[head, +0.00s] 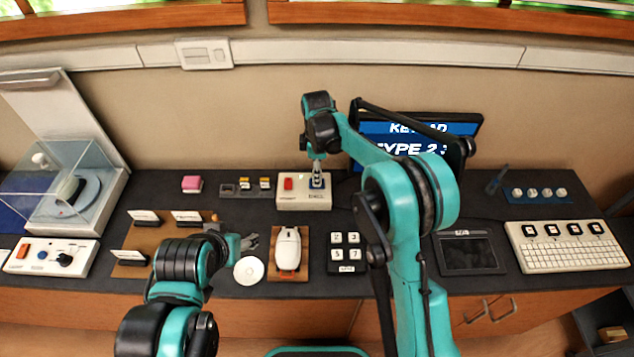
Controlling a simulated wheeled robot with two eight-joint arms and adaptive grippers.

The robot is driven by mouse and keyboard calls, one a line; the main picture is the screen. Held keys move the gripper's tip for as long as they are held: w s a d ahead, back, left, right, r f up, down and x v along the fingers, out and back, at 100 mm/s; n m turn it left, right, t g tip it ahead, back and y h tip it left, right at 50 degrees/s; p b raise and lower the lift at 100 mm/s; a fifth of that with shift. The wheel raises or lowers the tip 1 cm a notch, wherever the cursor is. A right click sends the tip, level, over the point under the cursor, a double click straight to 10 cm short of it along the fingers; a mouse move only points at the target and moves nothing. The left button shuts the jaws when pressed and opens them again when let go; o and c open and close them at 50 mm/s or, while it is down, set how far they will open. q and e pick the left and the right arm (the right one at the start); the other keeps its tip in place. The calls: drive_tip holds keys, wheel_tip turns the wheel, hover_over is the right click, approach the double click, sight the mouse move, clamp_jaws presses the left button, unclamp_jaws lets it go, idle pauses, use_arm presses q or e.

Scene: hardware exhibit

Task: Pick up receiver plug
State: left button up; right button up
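I cannot make out for certain which thing is the receiver plug. A small dark tray (228,191) at the back centre-left holds small pieces with orange-yellow tops (265,183), too small to identify. My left gripper (252,242) is low over the counter, between a white disc and the tray. Its fingers look spread and empty.
A white mouse (288,249) lies on a brown pad, beside a white disc (249,270) and a number keypad (346,252). A screen (418,128) stands behind my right arm. A keyboard (568,246) is at right.

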drive_tip(key=shift+f, duration=0.55)
drive_tip(key=shift+r, duration=0.1)
clamp_jaws()
